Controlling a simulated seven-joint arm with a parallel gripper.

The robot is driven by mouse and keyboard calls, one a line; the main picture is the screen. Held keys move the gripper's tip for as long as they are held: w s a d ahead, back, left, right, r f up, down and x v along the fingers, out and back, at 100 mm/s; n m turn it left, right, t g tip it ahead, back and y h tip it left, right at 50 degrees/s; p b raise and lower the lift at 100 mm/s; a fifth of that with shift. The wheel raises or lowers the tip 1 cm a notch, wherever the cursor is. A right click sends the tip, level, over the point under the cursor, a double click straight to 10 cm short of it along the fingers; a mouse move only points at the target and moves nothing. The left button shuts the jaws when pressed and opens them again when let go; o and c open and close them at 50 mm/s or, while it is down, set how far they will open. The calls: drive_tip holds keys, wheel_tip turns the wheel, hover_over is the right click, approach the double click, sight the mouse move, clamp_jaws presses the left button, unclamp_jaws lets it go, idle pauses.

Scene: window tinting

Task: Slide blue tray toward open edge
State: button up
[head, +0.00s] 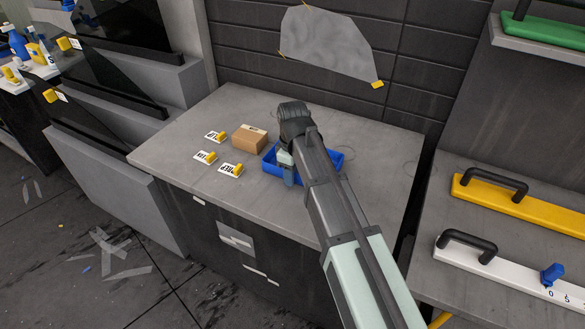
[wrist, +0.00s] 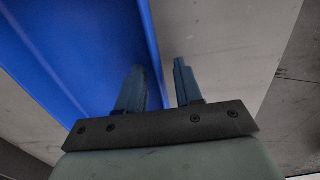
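The blue tray (head: 335,160) sits on the grey counter, partly hidden behind my arm in the head view. My gripper (head: 289,178) is low at the tray's near left side. In the wrist view the tray (wrist: 75,45) fills the upper left. My gripper's two fingers (wrist: 160,82) stand apart there, with the tray's side wall between them. The left finger overlaps the tray and the right finger is over bare grey surface. A gap shows beside the right finger. I cannot tell whether the left finger touches the wall.
The grey counter (head: 180,135) also holds a cardboard box (head: 249,139) left of the tray and several white cards with yellow clips (head: 231,169). The counter's front edge is clear. A dark tiled wall (head: 240,50) stands behind, and a gap separates the right-hand bench (head: 470,295).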

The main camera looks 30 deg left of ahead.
drive_tip(key=shift+c, duration=0.3)
clamp_jaws()
idle(0.3)
